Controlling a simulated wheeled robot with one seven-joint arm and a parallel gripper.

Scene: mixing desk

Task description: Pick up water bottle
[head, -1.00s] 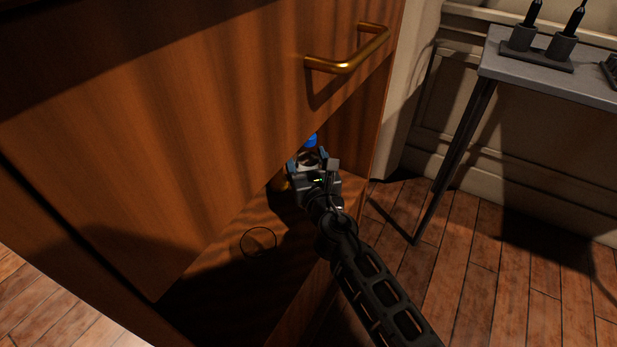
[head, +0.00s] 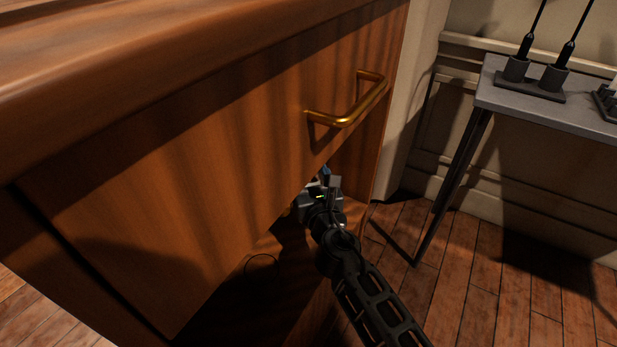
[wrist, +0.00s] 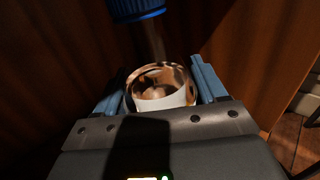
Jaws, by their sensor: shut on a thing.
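The water bottle has a blue cap (wrist: 138,8), seen at the top of the wrist view. Its clear body with a white band (wrist: 165,92) sits between the two blue fingers of my gripper (wrist: 158,86), which is shut on it. In the head view my gripper (head: 320,182) is at the lower edge of the wooden cabinet front, by its right end. The front panel hides most of the bottle there, and the cap does not show.
The wooden cabinet front (head: 210,150) with a brass handle (head: 350,112) stands just above my gripper. A thin dark ring outline (head: 262,270) shows lower left, in shadow. A grey side table (head: 550,105) stands right, over wooden floor (head: 480,270).

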